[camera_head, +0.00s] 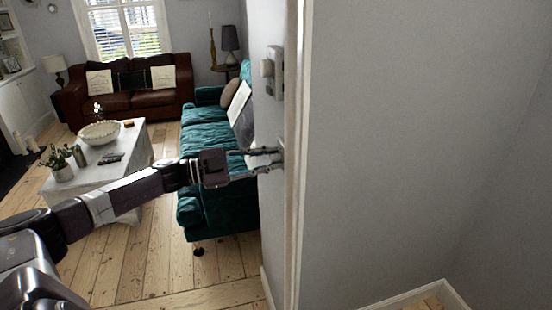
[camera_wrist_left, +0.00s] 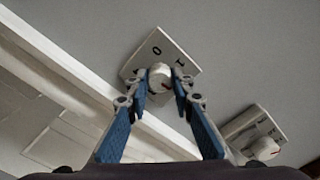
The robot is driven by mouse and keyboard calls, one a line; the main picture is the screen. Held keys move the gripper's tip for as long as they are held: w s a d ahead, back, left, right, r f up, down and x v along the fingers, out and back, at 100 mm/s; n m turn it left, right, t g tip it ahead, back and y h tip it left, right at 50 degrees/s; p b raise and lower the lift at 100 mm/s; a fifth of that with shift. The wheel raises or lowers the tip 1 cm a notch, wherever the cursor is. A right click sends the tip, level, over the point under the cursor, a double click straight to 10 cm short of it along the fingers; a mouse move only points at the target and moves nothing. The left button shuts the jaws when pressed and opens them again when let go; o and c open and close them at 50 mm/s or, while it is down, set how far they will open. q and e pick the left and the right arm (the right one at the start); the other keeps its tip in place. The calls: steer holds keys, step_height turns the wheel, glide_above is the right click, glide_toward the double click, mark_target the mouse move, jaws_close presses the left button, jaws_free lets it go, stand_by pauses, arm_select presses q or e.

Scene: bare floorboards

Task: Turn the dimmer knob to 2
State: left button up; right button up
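A white dimmer knob (camera_wrist_left: 160,78) with a small red mark sits on a pale square plate (camera_wrist_left: 157,50) on the wall. Dark symbols, including a 0 and a 1, show on the plate; the others are partly hidden. My left gripper (camera_wrist_left: 161,73) has one finger on each side of this knob, with the tips close to its sides. I cannot tell whether they press on it. In the head view my left gripper (camera_head: 262,160) reaches the lower dial on the narrow wall. My right gripper is not in view.
A second dial (camera_wrist_left: 262,147) is on its own plate; in the head view a dial (camera_head: 267,68) is higher on the wall. A white door frame (camera_head: 297,130) stands just right of the gripper. A teal sofa (camera_head: 205,140) and a low table (camera_head: 95,170) stand beyond.

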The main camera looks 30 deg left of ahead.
mark_target(270, 161)
arm_select(q)
jaws_close()
steer(key=shift+f+m+b, duration=0.15)
steer(key=shift+m+b, duration=0.35)
steer(key=shift+b, duration=0.1)
steer(key=o, duration=0.8)
jaws_free()
steer(key=shift+v, duration=1.85)
steer(key=shift+s+a, duration=0.1)
steer(key=shift+s, duration=0.8)
steer(key=shift+s+a+r, duration=0.35)
steer(key=shift+s+a, duration=0.4)
steer(key=shift+a, duration=0.1)
